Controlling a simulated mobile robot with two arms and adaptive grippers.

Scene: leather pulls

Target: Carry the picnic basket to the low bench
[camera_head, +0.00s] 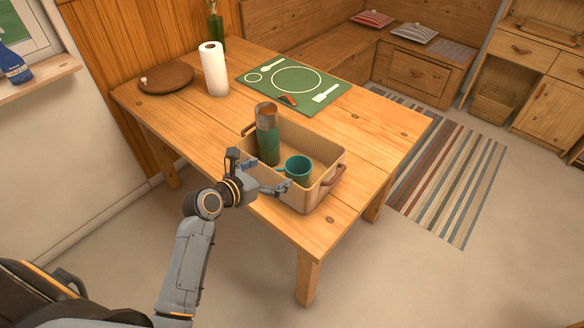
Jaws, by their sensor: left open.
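The tan picnic basket (304,200) stands on the near right part of the wooden table (385,135). It has brown handles on its left and right ends. A green and brown flask (268,140) stands upright in it, and a teal mug (298,169) is beside the flask. My left gripper (260,174) is open at the basket's near left side, close to its wall; I cannot tell if it touches. The low bench (335,45) is wooden and runs along the back wall behind the table. My right gripper is out of view.
Cushions (414,33) lie on the bench. A striped rug (448,175) lies on clear floor to the right.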

